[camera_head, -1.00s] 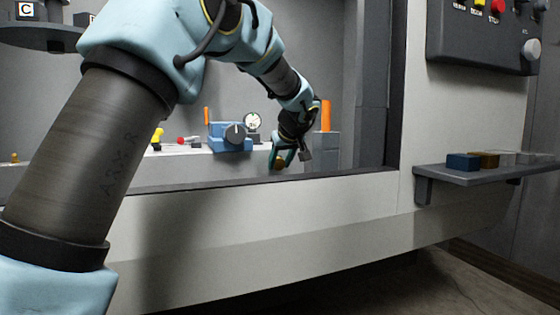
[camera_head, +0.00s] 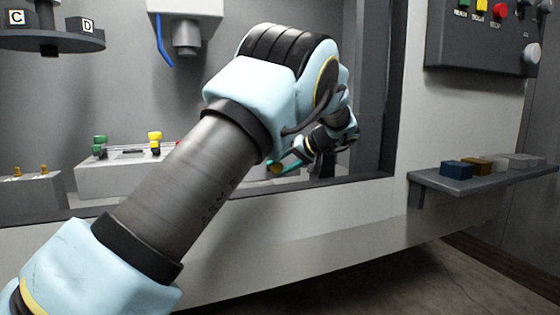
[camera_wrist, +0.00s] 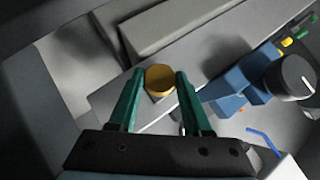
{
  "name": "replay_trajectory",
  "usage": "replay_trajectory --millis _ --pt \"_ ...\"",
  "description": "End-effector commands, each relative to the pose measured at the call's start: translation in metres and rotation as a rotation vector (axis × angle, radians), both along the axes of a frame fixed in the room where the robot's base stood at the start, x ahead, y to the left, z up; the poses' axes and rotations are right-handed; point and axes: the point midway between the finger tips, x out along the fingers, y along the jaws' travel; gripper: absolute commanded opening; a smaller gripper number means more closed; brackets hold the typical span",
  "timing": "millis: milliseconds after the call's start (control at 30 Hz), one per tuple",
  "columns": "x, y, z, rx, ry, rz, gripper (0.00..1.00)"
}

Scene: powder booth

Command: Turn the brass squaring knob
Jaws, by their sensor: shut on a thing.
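The brass squaring knob (camera_wrist: 160,78) is a round gold disc, between the tips of my gripper's green fingers (camera_wrist: 160,88) in the wrist view. The fingers are shut on it from two sides. In the head view the knob (camera_head: 277,168) is a small brass spot at the end of my gripper (camera_head: 287,165), low inside the booth opening. My arm covers much of the area behind it. Any mark showing the knob's turn angle is not visible.
A blue block with a round grey dial (camera_wrist: 290,78) stands right of the knob in the wrist view. A pale ledge (camera_head: 95,183) carries green and yellow pieces. The booth's front sill (camera_head: 375,183) runs before the gripper. A shelf with several blocks (camera_head: 480,178) is outside, right.

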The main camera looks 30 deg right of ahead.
Motion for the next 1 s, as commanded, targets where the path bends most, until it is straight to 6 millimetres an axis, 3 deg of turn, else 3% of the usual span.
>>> replay_trajectory --millis 667,700,933,1000 --pt "0.0 -0.001 -0.0005 0.056 -0.008 -0.002 0.0" --pt "0.0 -0.001 -0.0005 0.056 -0.008 -0.002 0.53" --pt "0.0 -0.0008 -0.0006 0.055 -0.007 -0.001 0.79" --pt "0.0 -0.0007 -0.0005 0.055 -0.007 -0.001 0.79"
